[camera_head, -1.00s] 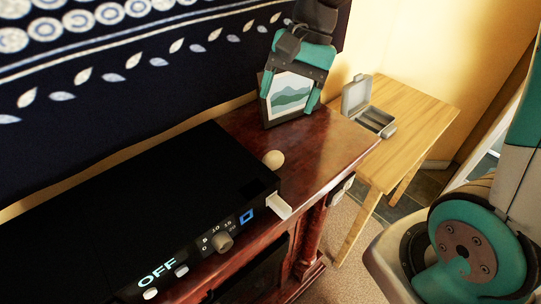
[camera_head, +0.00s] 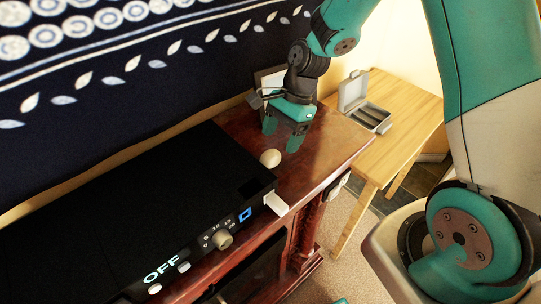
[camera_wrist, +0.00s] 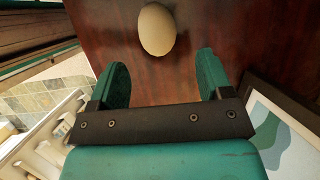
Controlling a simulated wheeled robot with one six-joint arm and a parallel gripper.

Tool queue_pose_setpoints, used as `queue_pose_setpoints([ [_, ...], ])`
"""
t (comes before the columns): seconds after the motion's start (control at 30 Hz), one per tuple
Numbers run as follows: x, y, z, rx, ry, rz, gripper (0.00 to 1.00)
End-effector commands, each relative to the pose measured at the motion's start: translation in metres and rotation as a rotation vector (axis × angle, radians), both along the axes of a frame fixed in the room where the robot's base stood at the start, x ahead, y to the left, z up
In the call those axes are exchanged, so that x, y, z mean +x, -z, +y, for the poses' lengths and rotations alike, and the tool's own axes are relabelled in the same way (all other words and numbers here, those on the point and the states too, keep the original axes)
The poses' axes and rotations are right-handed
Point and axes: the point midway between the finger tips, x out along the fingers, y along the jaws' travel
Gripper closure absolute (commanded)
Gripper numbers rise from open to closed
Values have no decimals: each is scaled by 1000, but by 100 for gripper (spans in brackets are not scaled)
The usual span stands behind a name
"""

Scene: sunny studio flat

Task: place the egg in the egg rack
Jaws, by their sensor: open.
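A pale egg (camera_head: 270,158) lies on the dark red wooden cabinet top, next to the black appliance. In the wrist view the egg (camera_wrist: 157,29) lies ahead of the fingers, about centred between them, with a gap to the fingertips. My gripper (camera_head: 284,140) is just behind the egg in the head view, pointing down, open and empty; its two teal fingers also show in the wrist view (camera_wrist: 162,75). A grey box with an open lid and long slots (camera_head: 367,112), perhaps the egg rack, stands on the light wooden table.
A black appliance (camera_head: 130,215) with a lit OFF display covers the left of the cabinet top (camera_head: 325,150). A framed picture (camera_wrist: 282,130) stands close beside my gripper, mostly hidden by it in the head view. The light wooden table (camera_head: 410,105) has bare room beside the grey box.

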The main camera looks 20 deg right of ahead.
Motion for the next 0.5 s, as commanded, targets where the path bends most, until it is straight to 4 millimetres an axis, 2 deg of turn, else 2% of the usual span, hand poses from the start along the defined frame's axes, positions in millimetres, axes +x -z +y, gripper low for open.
queue_pose_setpoints([
  [0.17, -5, 12, 9, 1, -3, 5, 27],
  [0.4, -9, 43, 21, -1, -1, 3, 27],
  [0.5, -9, 48, 23, 0, 0, 0, 27],
])
